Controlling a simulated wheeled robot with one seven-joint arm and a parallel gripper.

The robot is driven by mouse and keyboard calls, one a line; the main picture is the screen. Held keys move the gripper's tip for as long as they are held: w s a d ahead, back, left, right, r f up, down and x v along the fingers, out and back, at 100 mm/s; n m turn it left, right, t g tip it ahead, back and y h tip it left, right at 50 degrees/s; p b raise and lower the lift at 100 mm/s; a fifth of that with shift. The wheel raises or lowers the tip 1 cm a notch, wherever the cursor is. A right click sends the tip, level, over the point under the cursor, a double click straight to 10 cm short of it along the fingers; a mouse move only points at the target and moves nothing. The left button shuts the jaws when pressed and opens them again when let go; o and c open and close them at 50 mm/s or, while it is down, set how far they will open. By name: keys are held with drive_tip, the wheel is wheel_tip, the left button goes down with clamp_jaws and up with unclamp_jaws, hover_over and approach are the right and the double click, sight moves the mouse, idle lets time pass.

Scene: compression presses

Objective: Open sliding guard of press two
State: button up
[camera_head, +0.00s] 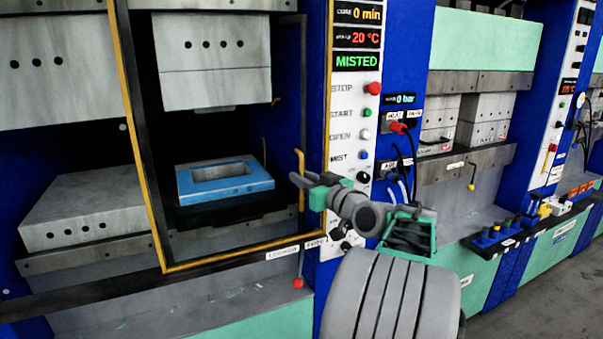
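A sliding guard (215,257) with a yellow and black frame stands across the front of a press at the left, and the press interior shows through it. A yellow upright handle (300,160) is near the guard's right edge. My gripper (303,180) is at this handle, its fingers pointing left and overlapping it in the picture. I cannot tell whether the fingers touch the handle, or how far apart they are. Inside the press, a blue frame-shaped piece (250,185) lies below the grey upper block (215,60).
A control panel (355,110) right of the guard has a red stop button (373,88) and a display reading MISTED (356,62). A red-tipped lever (298,283) hangs below the guard. Another press (465,130) stands right. Grey floor (540,310) shows at lower right.

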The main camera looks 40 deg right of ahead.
drive_tip(key=shift+w, duration=0.3)
drive_tip(key=shift+c, duration=0.3)
clamp_jaws()
drive_tip(key=shift+f, duration=0.1)
idle(0.8)
